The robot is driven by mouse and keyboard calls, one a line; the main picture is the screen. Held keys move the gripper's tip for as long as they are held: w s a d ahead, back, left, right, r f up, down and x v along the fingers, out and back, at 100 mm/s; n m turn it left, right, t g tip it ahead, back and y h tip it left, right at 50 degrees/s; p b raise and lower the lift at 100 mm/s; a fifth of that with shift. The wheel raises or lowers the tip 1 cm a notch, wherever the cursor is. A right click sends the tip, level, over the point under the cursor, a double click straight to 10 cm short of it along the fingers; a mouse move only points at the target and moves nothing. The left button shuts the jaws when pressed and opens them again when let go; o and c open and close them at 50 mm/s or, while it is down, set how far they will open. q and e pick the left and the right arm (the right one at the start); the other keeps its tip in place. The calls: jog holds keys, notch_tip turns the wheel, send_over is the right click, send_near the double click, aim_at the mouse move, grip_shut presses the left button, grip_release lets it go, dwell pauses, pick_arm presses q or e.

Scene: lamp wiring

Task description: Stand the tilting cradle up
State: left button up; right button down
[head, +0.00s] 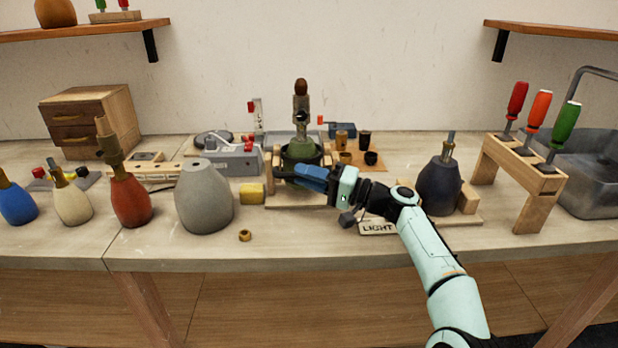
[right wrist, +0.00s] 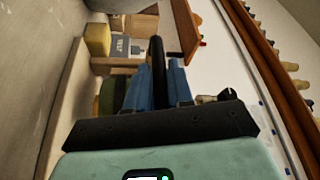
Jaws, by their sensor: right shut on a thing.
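The tilting cradle (head: 269,180) stands mid-bench, with wooden uprights on a flat base and a dark ring. A dark green lamp body (head: 300,152) sits in the ring and looks about upright, with a neck and a brown-topped piece above it. My right gripper (head: 284,172) reaches across the cradle's front from the right. In the right wrist view, its blue fingers (right wrist: 161,88) are shut on a black bar (right wrist: 157,62), which looks like part of the cradle. The gripper and arm hide the cradle's front right. My left gripper is out of view.
A grey lamp body (head: 204,196) and a yellow block (head: 251,193) stand left of the cradle. A small brass ring (head: 245,235) lies in front. A dark blue lamp body (head: 438,187) and screwdriver rack (head: 525,172) stand right. A LIGHT sign (head: 376,229) lies under my arm.

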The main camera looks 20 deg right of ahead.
jog(key=shift+w+d+f, duration=0.1)
jog(key=shift+d+f, duration=0.05)
jog(key=shift+f, duration=0.15)
jog(key=c, duration=1.1)
grip_release()
jog(key=shift+w, duration=0.2)
jog(key=shift+r, duration=0.1)
jog(key=shift+s, duration=0.2)
